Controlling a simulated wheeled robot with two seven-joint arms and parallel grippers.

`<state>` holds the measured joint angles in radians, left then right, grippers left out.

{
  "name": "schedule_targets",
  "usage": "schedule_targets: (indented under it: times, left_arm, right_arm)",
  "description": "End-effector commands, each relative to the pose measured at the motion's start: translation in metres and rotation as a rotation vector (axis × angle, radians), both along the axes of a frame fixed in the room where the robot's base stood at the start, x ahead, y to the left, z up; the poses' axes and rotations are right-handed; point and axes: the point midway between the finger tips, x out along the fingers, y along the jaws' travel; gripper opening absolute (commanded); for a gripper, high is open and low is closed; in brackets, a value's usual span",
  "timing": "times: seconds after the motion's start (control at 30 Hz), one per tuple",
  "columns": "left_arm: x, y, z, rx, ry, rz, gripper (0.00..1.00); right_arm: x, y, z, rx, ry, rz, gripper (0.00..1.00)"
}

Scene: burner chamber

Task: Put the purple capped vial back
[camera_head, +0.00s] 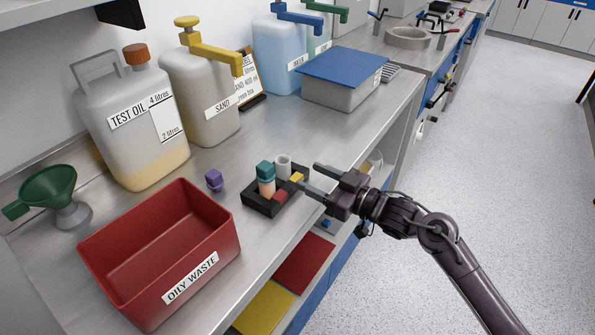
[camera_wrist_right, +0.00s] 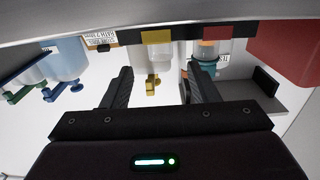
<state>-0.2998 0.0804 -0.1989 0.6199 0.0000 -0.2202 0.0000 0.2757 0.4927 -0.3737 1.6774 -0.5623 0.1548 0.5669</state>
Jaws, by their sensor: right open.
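A small purple piece (camera_head: 214,181), cap-like, stands on the counter behind the red bin; I cannot make out a vial body under it. The rack's front has red and yellow patches. My right gripper (camera_head: 308,177) is open and empty at the rack's right side, its fingers pointing left. The right wrist view shows the teal cap (camera_wrist_right: 205,66) beyond one finger; no purple shows there. My left gripper is not in view.
A red oily waste bin (camera_head: 202,279) stands at the front left, near a green funnel (camera_head: 48,190). The test oil jug (camera_head: 130,125) and sand jug (camera_head: 200,100) stand behind. A blue-lidded box (camera_head: 343,80) is farther right. Counter between rack and box is clear.

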Motion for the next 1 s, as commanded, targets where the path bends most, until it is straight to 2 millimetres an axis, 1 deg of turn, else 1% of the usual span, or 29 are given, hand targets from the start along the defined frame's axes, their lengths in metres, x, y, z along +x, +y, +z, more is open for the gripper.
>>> schedule_targets:
  times: [0.03,0.1,0.2,0.3,0.47,1.0]
  left_arm:
    - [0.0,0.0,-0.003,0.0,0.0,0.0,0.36]
    - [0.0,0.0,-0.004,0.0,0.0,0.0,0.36]
    - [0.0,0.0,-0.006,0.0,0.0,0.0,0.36]
    - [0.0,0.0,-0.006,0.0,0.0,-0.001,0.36]
    - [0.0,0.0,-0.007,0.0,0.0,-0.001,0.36]
    - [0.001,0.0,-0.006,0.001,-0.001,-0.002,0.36]
  right_arm:
    - [-0.007,-0.01,-0.003,-0.002,0.002,-0.001,0.54]
    - [-0.015,-0.019,-0.002,-0.004,0.0,0.001,0.54]
    - [-0.023,-0.031,-0.002,-0.002,0.001,-0.001,0.54]
    - [-0.028,-0.038,-0.001,-0.001,-0.001,0.0,0.54]
    - [-0.031,-0.042,0.0,0.0,0.0,0.0,0.54]
    - [-0.03,-0.042,0.0,0.0,0.0,0.0,0.54]
